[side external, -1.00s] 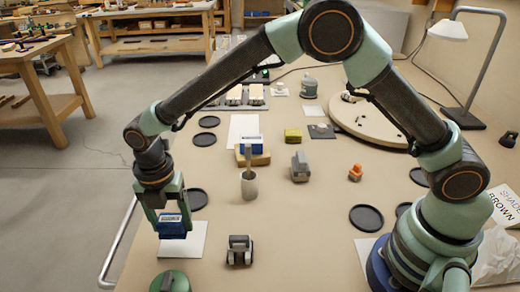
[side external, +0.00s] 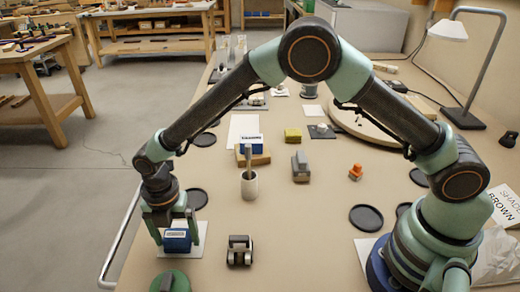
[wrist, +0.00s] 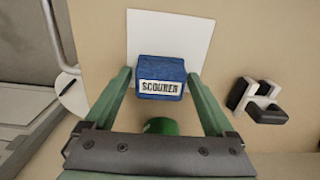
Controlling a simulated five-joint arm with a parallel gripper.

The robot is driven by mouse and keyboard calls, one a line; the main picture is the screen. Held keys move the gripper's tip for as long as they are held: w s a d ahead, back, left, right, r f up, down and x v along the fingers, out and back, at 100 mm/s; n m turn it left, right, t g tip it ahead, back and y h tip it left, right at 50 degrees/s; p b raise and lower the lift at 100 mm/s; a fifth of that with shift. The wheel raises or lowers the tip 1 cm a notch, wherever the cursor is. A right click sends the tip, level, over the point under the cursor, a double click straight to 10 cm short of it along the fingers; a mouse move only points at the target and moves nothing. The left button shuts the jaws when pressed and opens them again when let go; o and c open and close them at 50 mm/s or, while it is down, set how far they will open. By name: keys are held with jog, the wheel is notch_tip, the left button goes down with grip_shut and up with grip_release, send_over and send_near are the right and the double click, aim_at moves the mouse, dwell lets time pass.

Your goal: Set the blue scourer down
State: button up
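The blue scourer (side external: 176,240), a small block with a white label, rests on a white sheet (side external: 197,250) near the bench's left edge. In the wrist view the scourer (wrist: 161,70) lies over the near part of the sheet (wrist: 170,32), label facing up the camera's line. My gripper (side external: 179,238) is around the scourer, one finger on each side. The fingers stand apart from its sides with narrow gaps, so the gripper looks open. The wrist view also shows both fingers (wrist: 160,76) beside the scourer.
A green round thing (side external: 172,282) is close in front of the sheet. A dark and grey object (side external: 239,251) stands to the right. Behind are a black disc (side external: 197,199) and a grey cup (side external: 249,184) with a handle sticking up. A metal rail (side external: 116,245) runs along the left edge.

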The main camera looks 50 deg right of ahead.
aim_at(178, 234)
jog(key=d+r+m+t, duration=0.1)
jog(key=d+r+m, duration=0.2)
jog(key=r, duration=0.6)
jog(key=d+r+m, duration=0.2)
jog(key=d+r, duration=0.2)
jog(key=r, duration=0.5)
jog(key=s+d+r+m+t, duration=0.2)
jog(key=s+d+m, duration=0.4)
jog(key=d+m, duration=0.4)
jog(key=s+d+r+m+t, duration=0.2)
jog(key=s+d+r+m, duration=0.2)
jog(key=d+m, duration=0.7)
jog(key=shift+s+m+t, duration=0.3)
jog(key=shift+s+m, duration=0.3)
jog(key=shift+s, duration=0.5)
jog(key=shift+r, duration=0.1)
